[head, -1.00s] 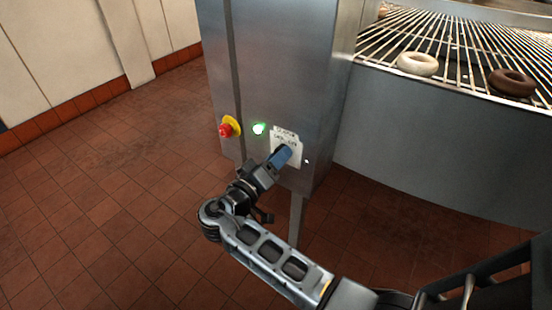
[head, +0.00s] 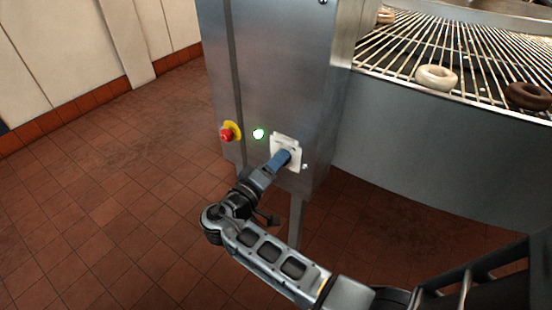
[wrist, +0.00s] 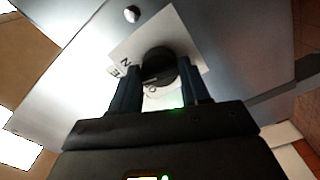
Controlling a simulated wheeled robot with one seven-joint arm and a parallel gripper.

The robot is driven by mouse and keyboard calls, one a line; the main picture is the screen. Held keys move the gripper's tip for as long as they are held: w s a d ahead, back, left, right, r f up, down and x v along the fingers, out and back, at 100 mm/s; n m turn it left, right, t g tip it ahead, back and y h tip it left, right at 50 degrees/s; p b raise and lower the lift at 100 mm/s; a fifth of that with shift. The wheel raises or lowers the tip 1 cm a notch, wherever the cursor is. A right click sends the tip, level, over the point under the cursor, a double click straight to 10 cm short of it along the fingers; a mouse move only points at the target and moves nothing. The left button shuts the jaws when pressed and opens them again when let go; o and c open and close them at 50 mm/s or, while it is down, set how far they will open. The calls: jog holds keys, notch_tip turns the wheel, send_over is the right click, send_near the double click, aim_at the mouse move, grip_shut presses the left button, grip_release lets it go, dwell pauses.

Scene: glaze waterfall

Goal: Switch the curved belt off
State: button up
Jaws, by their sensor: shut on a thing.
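A dark round knob (wrist: 158,66) sits on a white label plate (wrist: 190,38) on the steel cabinet's face. My gripper (wrist: 157,88) is shut on the knob, with one finger at each side of it in the wrist view. In the head view my gripper (head: 283,156) reaches the white plate (head: 293,163) and hides the knob. A green lamp (head: 258,134) beside the plate is lit. The curved belt (head: 470,60) is a wire grate at the upper right, carrying a pale ring (head: 436,77) and a brown ring (head: 530,95).
A red stop button on a yellow base (head: 228,132) is left of the green lamp. The steel cabinet (head: 275,70) stands on legs over a red tiled floor. The floor at the left is clear.

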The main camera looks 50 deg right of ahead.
jog(key=shift+n+p, duration=3)
jog(key=shift+n, duration=1.3)
jog(key=shift+f, duration=0.1)
jog(key=o, duration=1)
jog(key=a, duration=0.8)
jog(key=shift+s, duration=0.15)
